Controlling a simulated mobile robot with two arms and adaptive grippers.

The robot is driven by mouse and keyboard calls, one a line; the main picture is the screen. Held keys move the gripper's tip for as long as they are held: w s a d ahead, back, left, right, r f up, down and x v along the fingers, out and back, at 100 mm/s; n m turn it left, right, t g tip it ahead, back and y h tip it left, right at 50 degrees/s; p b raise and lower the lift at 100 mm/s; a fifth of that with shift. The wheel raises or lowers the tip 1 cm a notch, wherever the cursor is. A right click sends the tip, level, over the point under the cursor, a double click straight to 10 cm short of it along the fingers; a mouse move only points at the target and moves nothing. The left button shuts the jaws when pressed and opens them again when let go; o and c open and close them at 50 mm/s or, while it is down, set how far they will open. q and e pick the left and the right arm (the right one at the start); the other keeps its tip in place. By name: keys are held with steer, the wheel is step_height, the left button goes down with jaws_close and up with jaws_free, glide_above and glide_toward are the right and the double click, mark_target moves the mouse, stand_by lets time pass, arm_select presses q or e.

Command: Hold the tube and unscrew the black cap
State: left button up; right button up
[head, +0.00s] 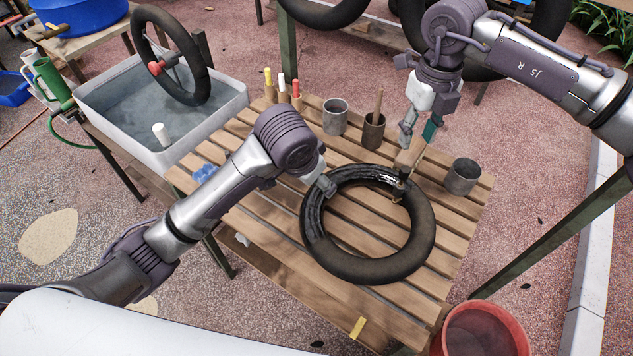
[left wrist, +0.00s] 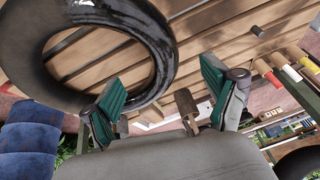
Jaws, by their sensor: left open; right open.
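The black tube (head: 421,232) lies flat as a ring on the slatted wooden table. In the left wrist view the tube (left wrist: 165,62) fills the upper left. A small valve stem (head: 398,189) stands at its far right side; the black cap is too small to make out. My left gripper (head: 325,186) is at the tube's far left side, partly hidden by its arm. In the left wrist view its teal fingers (left wrist: 160,92) are apart, with no tube clearly gripped between them. My right gripper (head: 419,136) is open and empty, above and behind the valve.
Another metal cup (head: 462,176) stands at the right. A water basin (head: 120,140) with a wheel is at the left. A red bucket (head: 486,330) stands front right.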

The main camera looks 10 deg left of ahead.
mark_target(321, 192)
arm_select(q)
steer(key=x, duration=1.3)
steer(key=shift+r, duration=0.1)
steer(key=c, duration=1.5)
arm_select(e)
steer(key=shift+f+n, duration=0.25)
steer(key=shift+n, duration=0.35)
steer(key=shift+f, duration=4.55)
